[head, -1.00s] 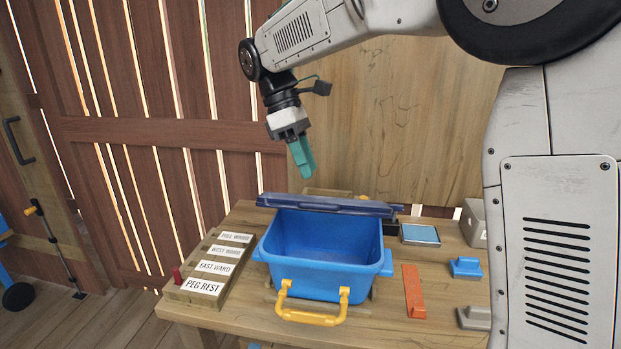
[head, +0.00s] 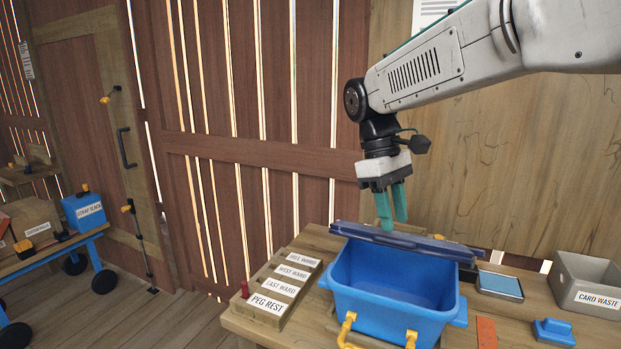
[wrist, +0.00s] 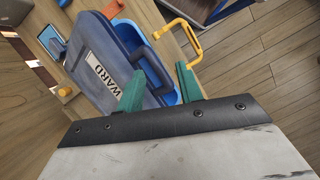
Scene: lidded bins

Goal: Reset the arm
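My gripper (head: 392,207) hangs from my raised arm, above the back edge of the blue bin. Its two teal fingers are apart with nothing between them, and they also show spread in the wrist view (wrist: 160,88). The blue bin (head: 392,296) stands open on the wooden table, with its yellow handle at the front. Its dark blue lid (head: 405,243) is tipped back behind the opening. In the wrist view the lid (wrist: 100,62) shows a label reading "WARD", partly cut off. The inside of the bin looks empty from the head view.
At right are a blue pad (head: 500,284), an orange piece (head: 486,333), a blue block (head: 554,331) and a grey card waste bin (head: 590,284). A blue cart (head: 90,243) stands far left.

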